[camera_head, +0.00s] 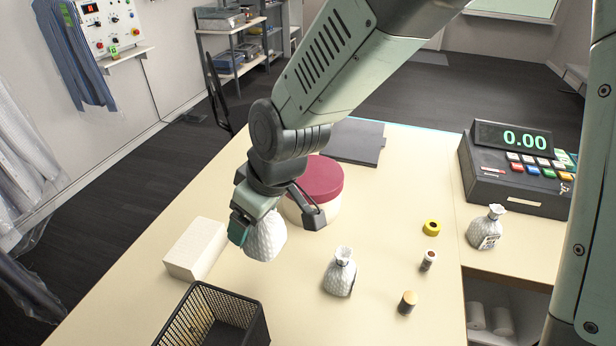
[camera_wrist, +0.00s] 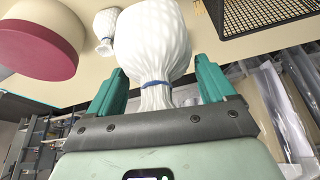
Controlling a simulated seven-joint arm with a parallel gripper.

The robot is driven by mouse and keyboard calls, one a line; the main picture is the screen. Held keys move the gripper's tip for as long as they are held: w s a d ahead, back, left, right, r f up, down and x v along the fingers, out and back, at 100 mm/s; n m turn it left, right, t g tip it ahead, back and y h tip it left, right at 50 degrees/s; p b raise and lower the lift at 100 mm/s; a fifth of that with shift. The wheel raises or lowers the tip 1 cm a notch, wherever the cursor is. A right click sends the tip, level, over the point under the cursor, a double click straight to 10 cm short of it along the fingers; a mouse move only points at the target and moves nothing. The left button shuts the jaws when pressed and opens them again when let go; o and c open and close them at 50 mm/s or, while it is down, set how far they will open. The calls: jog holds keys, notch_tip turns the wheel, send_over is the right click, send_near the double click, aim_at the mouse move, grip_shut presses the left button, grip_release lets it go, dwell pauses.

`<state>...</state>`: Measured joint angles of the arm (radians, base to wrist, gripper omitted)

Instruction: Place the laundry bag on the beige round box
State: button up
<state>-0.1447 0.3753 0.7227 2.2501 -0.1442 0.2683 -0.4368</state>
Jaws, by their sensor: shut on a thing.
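My gripper (camera_head: 246,212) is shut on the gathered neck of a white, quilted laundry bag (camera_head: 266,238). The bag hangs in front of the round box in the head view. In the wrist view the bag (camera_wrist: 152,40) fills the space beyond my gripper (camera_wrist: 160,88), with a blue tie around its neck. The round box (camera_head: 333,208) has a beige side and a dark red lid, and stands on the table just behind my gripper, which partly hides it. It also shows at the upper left of the wrist view (camera_wrist: 45,22), apart from the bag.
A similar tied bag (camera_head: 341,275) stands mid-table, another (camera_head: 486,228) by the register (camera_head: 515,170). A pale block (camera_head: 195,248) and black mesh basket (camera_head: 255,325) are at the front left. A yellow ring (camera_head: 431,228) and small spools (camera_head: 428,260) lie right. A grey folder (camera_head: 350,140) lies behind the box.

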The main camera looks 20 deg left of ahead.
notch_tip(320, 180, up, 10)
jog(key=shift+f, duration=0.15)
jog(key=shift+m, duration=0.5)
jog(key=w, duration=0.2)
jog(key=w+a+r, duration=0.1)
jog(key=w, duration=0.2)
jog(key=w+a, duration=0.1)
jog(key=w, duration=0.1)
jog(key=shift+w+r, duration=0.3)
jog(key=shift+r, duration=0.1)
jog(key=w+d+f+m+t, duration=0.1)
jog(key=w+m, duration=0.1)
jog(key=w, duration=0.9)
jog(key=w+d+f+m, duration=0.1)
jog(key=w, duration=0.9)
jog(key=shift+s+a+f, duration=0.1)
jog(key=shift+f, duration=3.75)
jog(key=shift+a+f, duration=0.1)
jog(key=shift+f, duration=3.7)
jog(key=shift+h, duration=0.3)
